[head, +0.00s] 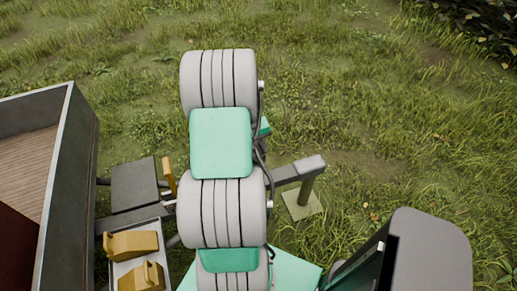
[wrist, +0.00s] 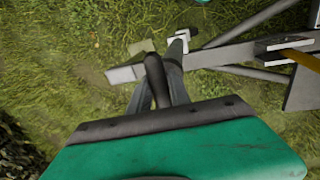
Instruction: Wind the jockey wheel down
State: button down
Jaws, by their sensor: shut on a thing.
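In the wrist view my gripper (wrist: 165,78) reaches out over the drawbar, its fingers shut on a dark, rounded handle (wrist: 154,70). I take this to be the jockey wheel's crank grip. The wheel itself cannot be made out. The grey drawbar (wrist: 222,55) passes beyond the fingers, and a small pale fitting (wrist: 178,38) shows by the fingertips. In the head view the drawbar (head: 287,173) comes out from behind my arm, and my gripper is hidden.
The trailer (head: 85,150) is at left. A yellow lever (head: 168,177) rises beside my arm. Open grass (head: 370,90) lies beyond.

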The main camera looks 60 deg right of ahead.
jog(key=shift+m, duration=0.3)
jog(key=m, duration=0.1)
jog(key=m+b, duration=0.2)
jog(key=shift+w+f+m+y, duration=0.1)
jog(key=shift+w+m+y, duration=0.15)
jog(key=shift+m+y, duration=0.15)
jog(key=m+b, duration=0.2)
jog(key=m, duration=0.2)
jog(key=shift+w+g+y+b, duration=0.15)
jog(key=shift+g+y+b, duration=0.15)
jog(key=shift+y, duration=0.1)
jog(key=m+b, duration=0.3)
jog(key=m, duration=0.2)
jog(key=shift+w+y, duration=0.2)
jog(key=shift+y, duration=0.2)
jog(key=shift+w+d+m+y+b, duration=0.15)
jog(key=shift+m+y+b, duration=0.25)
jog(key=shift+m+b, duration=1.35)
jog(key=shift+m, duration=0.45)
jog(key=shift+r, duration=0.2)
jog(key=c, duration=1.2)
grip_release()
